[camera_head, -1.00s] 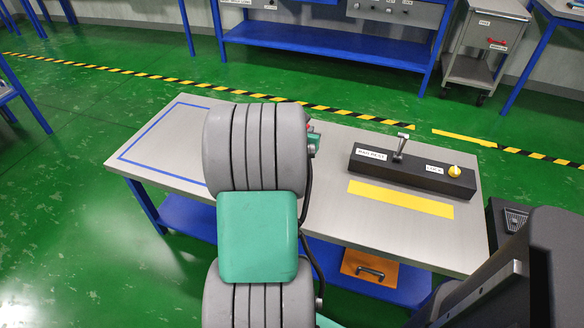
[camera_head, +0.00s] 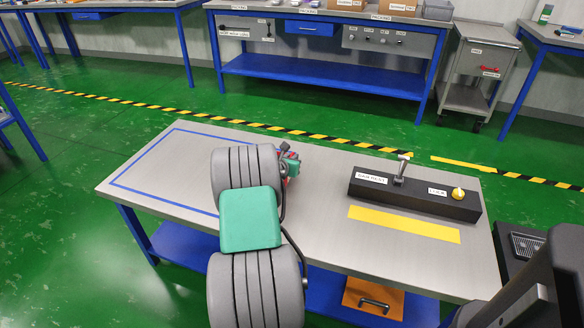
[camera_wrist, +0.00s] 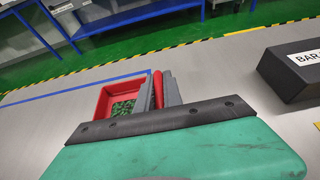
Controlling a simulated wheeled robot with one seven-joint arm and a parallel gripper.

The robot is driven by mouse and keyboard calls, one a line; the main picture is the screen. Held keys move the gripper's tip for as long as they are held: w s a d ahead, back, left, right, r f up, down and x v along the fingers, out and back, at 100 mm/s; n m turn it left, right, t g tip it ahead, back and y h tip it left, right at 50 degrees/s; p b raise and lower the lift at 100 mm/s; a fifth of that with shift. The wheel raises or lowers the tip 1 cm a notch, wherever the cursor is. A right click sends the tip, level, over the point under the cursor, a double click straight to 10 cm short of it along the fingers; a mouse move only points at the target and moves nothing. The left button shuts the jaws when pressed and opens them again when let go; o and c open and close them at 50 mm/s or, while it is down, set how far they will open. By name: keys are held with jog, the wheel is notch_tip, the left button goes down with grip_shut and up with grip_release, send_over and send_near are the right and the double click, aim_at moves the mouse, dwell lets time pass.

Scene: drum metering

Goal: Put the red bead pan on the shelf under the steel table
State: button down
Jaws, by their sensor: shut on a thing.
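The red bead pan (camera_wrist: 118,98) shows in the wrist view as an open red tray with green beads inside. My gripper (camera_wrist: 159,88) is shut on its red handle, with a grey finger on each side. In the head view my arm hides most of the pan, and only bits of red show by the gripper (camera_head: 288,162). The pan is over the steel table (camera_head: 330,190), near the blue outline. I cannot tell whether it touches the top. The blue shelf (camera_head: 185,242) under the table shows at the left, and my arm hides its middle.
A black console (camera_head: 415,195) with a lever and a yellow knob stands on the table's right half, behind a yellow strip (camera_head: 403,224). An orange box (camera_head: 373,298) with a handle sits below at the right. Green floor left of the table is open.

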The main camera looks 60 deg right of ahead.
jog(key=shift+f, duration=1.35)
jog(key=c, duration=1.5)
grip_release()
jog(key=shift+s+f, duration=0.1)
